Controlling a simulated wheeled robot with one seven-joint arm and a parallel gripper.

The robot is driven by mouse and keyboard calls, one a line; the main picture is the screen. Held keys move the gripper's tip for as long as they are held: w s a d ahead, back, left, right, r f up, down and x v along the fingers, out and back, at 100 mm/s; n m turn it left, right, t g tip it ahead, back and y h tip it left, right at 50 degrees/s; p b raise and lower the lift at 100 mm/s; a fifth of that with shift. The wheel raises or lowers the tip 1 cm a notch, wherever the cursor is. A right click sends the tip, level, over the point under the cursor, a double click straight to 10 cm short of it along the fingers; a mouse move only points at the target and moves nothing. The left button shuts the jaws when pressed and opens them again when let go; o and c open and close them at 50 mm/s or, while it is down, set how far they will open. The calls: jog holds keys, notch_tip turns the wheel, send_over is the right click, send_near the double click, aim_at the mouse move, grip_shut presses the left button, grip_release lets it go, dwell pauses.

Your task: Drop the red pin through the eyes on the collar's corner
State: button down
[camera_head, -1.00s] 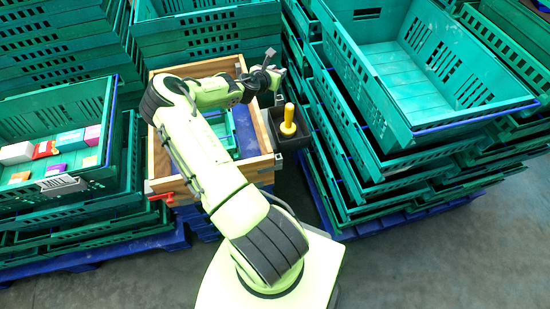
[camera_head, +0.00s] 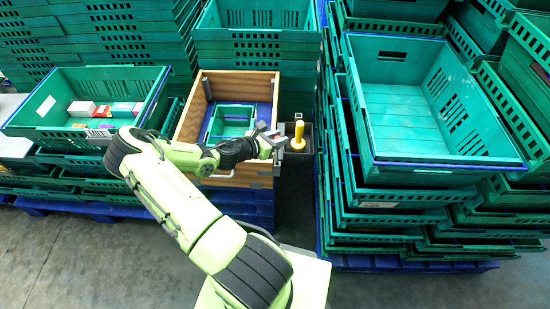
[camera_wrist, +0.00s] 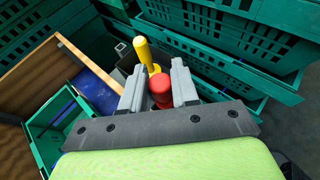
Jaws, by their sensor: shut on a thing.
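The wooden collar (camera_head: 240,77) stands on a blue pallet, with metal fittings on its corners. One wooden wall also shows in the wrist view (camera_wrist: 24,82). My gripper (camera_head: 274,141) is over the collar's front right corner in the head view. In the wrist view, my gripper (camera_wrist: 158,88) has its two grey fingers on either side of the red pin (camera_wrist: 161,86), shut on it. The pin's red head and collar show; its lower end is hidden. The eyes on the corner are hidden behind my gripper, so I cannot tell whether the pin touches them.
A yellow handle (camera_head: 298,133) stands in a dark bin (camera_head: 308,143) just right of the collar. A small green crate (camera_head: 230,122) sits inside the collar. Tall green crate stacks (camera_head: 395,190) stand close on the right. A crate with small boxes (camera_head: 52,100) is at left.

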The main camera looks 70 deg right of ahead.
jog(key=b, duration=0.2)
send_over(277, 162)
jog(key=shift+d+f, duration=0.15)
jog(key=shift+f, duration=1.25)
jog(key=shift+d+f, duration=0.1)
jog(key=shift+f, duration=1.3)
jog(key=c, duration=0.8)
grip_release()
jog(key=shift+p, duration=0.3)
jog(key=shift+c, duration=0.2)
jog(key=shift+r, duration=0.1)
jog(key=shift+w+a+r+p, duration=0.2)
jog(key=shift+a+r+p, duration=0.05)
jog(key=shift+r, duration=0.2)
jog(key=shift+w+a+r+p, duration=0.2)
jog(key=shift+r+p, duration=0.05)
jog(key=shift+r, duration=0.2)
jog(key=p+v, duration=0.1)
jog(key=v, duration=0.9)
jog(key=shift+a, duration=0.4)
jog(key=shift+w, duration=0.1)
